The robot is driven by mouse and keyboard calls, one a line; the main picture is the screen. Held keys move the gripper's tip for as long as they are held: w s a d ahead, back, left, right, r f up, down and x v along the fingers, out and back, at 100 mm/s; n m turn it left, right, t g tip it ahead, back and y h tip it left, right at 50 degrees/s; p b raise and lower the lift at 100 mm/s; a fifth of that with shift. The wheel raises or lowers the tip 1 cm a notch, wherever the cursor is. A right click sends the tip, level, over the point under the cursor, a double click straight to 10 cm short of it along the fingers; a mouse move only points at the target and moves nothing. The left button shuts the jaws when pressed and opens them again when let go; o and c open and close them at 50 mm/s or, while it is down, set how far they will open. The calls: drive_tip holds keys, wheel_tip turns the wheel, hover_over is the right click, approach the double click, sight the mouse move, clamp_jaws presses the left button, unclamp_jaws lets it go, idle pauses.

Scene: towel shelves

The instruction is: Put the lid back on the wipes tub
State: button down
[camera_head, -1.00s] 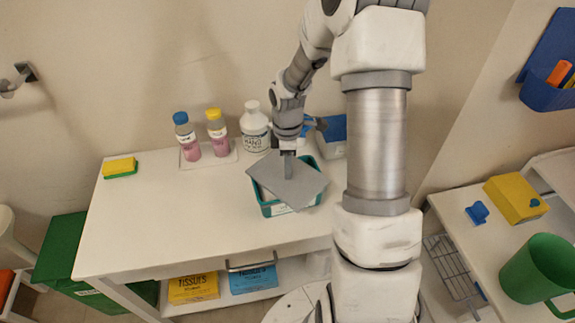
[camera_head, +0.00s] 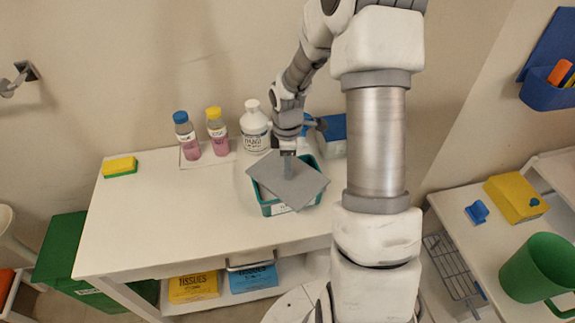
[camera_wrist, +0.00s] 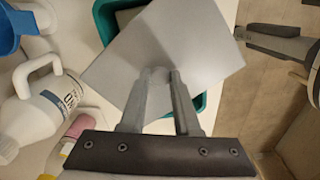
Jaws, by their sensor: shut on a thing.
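The grey lid (camera_head: 294,186) is a flat plate with a small knob in its middle. The teal wipes tub (camera_head: 268,208) stands on the white table, with a pale label on its front. My gripper (camera_head: 288,157) is shut on the lid's knob and holds the lid over the tub, turned askew to its rim, with corners sticking out. In the wrist view my fingers (camera_wrist: 160,78) close on the knob of the lid (camera_wrist: 205,40), and the tub's rim (camera_wrist: 104,18) shows beyond its edges. I cannot tell whether the lid touches the rim.
Two pink bottles, one blue-capped (camera_head: 187,136) and one yellow-capped (camera_head: 217,132), stand further left. A yellow-green sponge (camera_head: 120,167) lies at the left. The table's left middle is clear.

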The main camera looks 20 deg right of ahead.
idle(0.3)
drive_tip(key=shift+c, duration=0.4)
unclamp_jaws()
drive_tip(key=shift+r+p, duration=2.9)
drive_tip(key=shift+r, duration=0.65)
drive_tip(key=shift+c, duration=0.2)
clamp_jaws()
